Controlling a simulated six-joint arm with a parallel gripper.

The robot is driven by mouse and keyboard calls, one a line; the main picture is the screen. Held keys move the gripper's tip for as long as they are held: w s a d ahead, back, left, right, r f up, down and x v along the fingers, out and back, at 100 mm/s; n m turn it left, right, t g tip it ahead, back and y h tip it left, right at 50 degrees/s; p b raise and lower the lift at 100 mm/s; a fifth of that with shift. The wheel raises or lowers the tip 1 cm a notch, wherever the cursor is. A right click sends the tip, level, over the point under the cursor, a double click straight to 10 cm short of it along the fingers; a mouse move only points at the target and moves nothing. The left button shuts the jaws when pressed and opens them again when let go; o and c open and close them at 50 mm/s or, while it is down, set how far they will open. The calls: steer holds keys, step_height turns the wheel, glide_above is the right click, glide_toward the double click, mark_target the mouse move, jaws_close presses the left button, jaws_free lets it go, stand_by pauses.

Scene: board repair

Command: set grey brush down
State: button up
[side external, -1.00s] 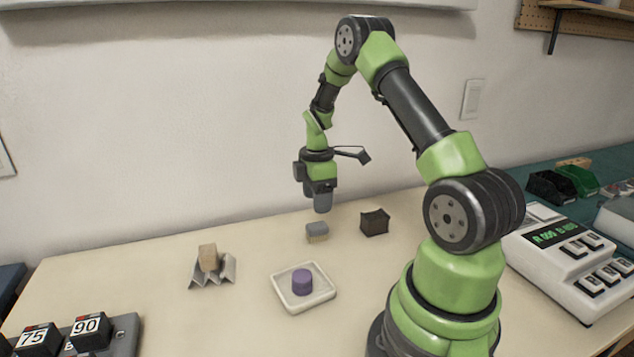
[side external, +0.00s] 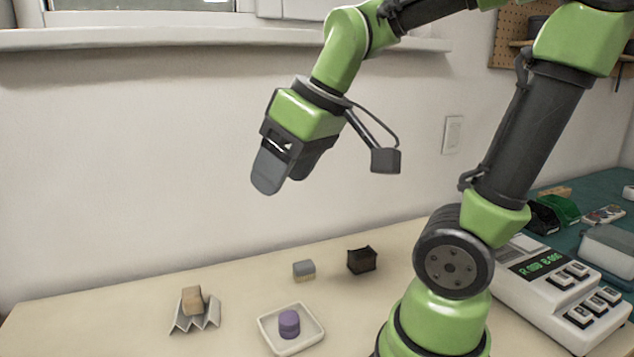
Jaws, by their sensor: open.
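The grey brush (side external: 304,270) is a small block with a grey top and a tan lower part. It stands on the bare bench top (side external: 235,278), between the folded grey rack and the dark box, touching neither. My gripper (side external: 279,180) is open and empty, high above the bench and up to the left of the brush, with its fingers tilted down. Nothing is between the fingers.
A white tray (side external: 314,343) holding a purple cylinder (side external: 289,323) lies in front of the brush. A zigzag grey rack (side external: 205,322) bears a tan block (side external: 193,300). A dark box (side external: 361,260) stands right of the brush. A white keyed device (side external: 548,285) is at right.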

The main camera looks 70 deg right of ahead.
steer(key=s+a+m+t+y, duration=0.1)
steer(key=s+a+m, duration=0.2)
steer(key=s+a, duration=0.1)
steer(key=shift+s+t, duration=0.3)
steer(key=shift+s, duration=0.6)
steer(key=shift+r, duration=0.1)
